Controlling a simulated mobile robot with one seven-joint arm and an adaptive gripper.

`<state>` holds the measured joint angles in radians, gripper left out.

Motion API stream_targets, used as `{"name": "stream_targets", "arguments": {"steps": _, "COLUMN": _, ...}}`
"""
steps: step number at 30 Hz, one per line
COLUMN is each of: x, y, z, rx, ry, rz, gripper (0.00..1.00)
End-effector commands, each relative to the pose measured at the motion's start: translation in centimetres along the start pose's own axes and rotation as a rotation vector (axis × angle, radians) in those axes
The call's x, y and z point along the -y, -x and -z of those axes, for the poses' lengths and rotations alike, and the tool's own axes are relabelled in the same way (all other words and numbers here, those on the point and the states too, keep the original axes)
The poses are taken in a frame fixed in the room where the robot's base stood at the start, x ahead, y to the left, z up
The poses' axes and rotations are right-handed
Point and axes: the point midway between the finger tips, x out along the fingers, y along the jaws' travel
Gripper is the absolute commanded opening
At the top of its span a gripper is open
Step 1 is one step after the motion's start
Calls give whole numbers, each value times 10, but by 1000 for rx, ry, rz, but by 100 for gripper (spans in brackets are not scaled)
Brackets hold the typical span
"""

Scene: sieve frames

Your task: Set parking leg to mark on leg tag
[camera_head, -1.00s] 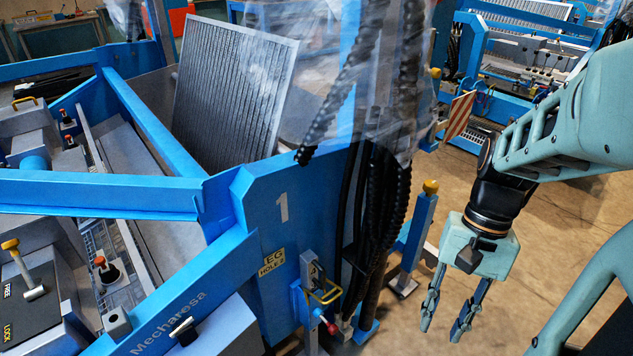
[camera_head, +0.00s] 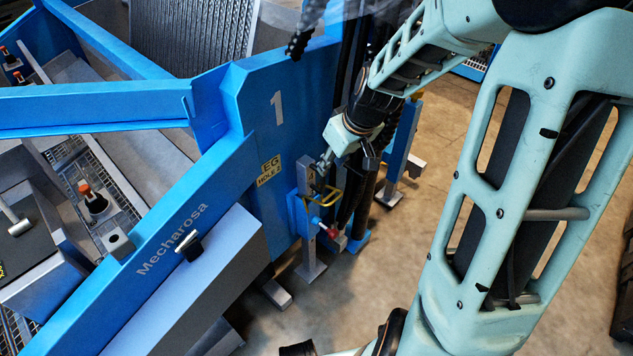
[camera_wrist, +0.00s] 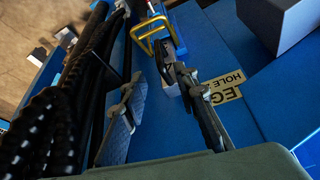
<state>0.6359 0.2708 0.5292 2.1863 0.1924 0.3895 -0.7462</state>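The parking leg (camera_head: 306,178) is a grey upright post in a blue bracket on the blue machine's side, with a flat foot (camera_head: 311,270) low by the floor. A yellow handle (camera_head: 330,197) and a red-ended pin (camera_head: 318,221) sit on its bracket. The yellow leg tag (camera_head: 268,171) reads "HOLE"; its number is too small to read surely. The tag also shows in the wrist view (camera_wrist: 224,90). My gripper (camera_head: 323,172) is beside the leg's top, above the handle. In the wrist view my gripper (camera_wrist: 156,75) has its fingers apart, with the yellow handle (camera_wrist: 150,35) beyond the tips.
Black hoses (camera_wrist: 70,110) hang close beside my gripper. A second blue post with a foot (camera_head: 401,140) stands to the right. The blue machine panel (camera_head: 285,125) is at the left. Open floor (camera_head: 400,250) lies in front of the leg.

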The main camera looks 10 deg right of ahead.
Motion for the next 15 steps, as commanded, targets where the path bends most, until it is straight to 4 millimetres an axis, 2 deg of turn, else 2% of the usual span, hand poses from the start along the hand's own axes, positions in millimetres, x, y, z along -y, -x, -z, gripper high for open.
{"name": "stream_targets", "arguments": {"steps": 9, "x": 2, "y": -58, "z": -3, "rx": 5, "ry": 2, "rz": 4, "gripper": 27}}
{"name": "stream_targets", "arguments": {"steps": 15, "x": 1, "y": -89, "z": -2, "rx": 4, "ry": -1, "rz": 2, "gripper": 27}}
